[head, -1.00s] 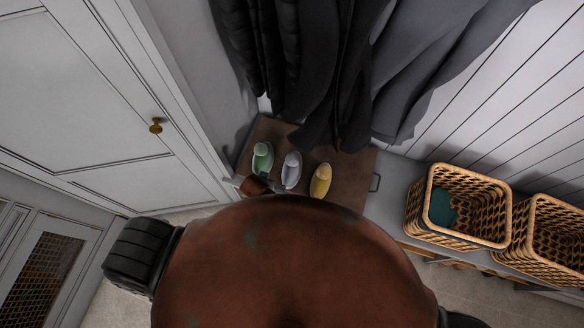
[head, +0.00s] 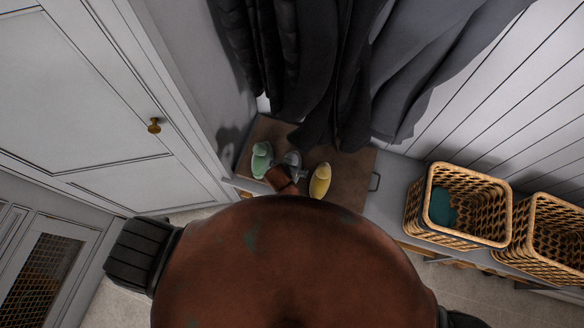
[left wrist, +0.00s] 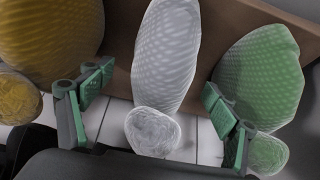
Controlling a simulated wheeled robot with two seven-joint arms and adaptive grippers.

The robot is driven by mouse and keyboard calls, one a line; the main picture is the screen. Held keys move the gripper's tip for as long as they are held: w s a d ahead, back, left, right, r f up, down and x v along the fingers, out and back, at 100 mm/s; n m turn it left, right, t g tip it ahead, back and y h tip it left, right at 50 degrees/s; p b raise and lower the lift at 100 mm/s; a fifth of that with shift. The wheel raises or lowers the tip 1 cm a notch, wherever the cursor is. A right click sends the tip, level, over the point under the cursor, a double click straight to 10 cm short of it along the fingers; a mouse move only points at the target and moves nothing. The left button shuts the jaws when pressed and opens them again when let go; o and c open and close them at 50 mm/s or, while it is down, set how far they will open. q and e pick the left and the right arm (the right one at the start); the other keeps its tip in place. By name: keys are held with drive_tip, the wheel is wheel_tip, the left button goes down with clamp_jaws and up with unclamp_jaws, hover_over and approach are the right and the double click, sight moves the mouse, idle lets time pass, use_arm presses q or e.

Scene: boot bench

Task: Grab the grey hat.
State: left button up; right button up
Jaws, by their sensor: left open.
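The grey hat (head: 291,157) lies on a brown board between the green hat (head: 261,160) and the yellow hat (head: 320,181). In the head view my left wrist covers its near part. In the left wrist view the grey hat (left wrist: 166,55) is in the middle, with its round pompom (left wrist: 152,132) toward me. My left gripper (left wrist: 158,100) is open, one finger on each side of the grey hat, with gaps between. The left finger is near the yellow hat (left wrist: 50,40); the right finger overlaps the green hat (left wrist: 262,72) in the picture. My right gripper is not visible.
Dark coats (head: 340,70) hang just behind the brown board (head: 350,175). Two woven baskets (head: 470,170) (head: 555,225) stand on the bench to the right, one with a teal thing inside. A white door (head: 80,100) with a brass knob is on the left.

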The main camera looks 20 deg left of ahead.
use_arm(q)
drive_tip(key=x, duration=0.3)
drive_tip(key=shift+f+b, duration=0.3)
drive_tip(key=shift+b, duration=0.1)
drive_tip(key=c, duration=1.3)
